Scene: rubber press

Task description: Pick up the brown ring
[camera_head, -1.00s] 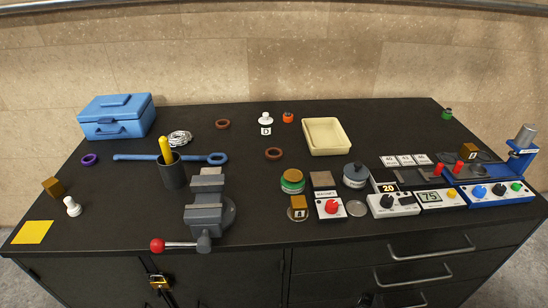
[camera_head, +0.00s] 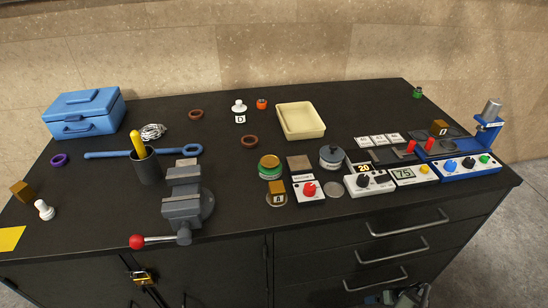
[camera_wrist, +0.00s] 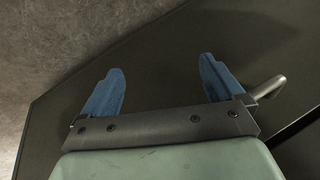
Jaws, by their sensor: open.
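Two brown rings lie flat on the black bench top in the head view. One brown ring (camera_head: 196,114) is farther back, near the white coil. The other brown ring (camera_head: 249,140) is nearer, left of the cream tray. My gripper (camera_wrist: 160,82) shows in the wrist view with its two blue fingers apart and nothing between them. It is low in front of the cabinet, away from both rings. Part of it shows at the bottom right of the head view (camera_head: 385,298). No ring is in the wrist view.
A grey vise (camera_head: 183,200) and a dark cup (camera_head: 146,166) with a yellow-handled tool stand at front left. A blue wrench (camera_head: 115,154) lies behind them. The cream tray (camera_head: 280,122) is right of the rings. The bench between the rings is clear.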

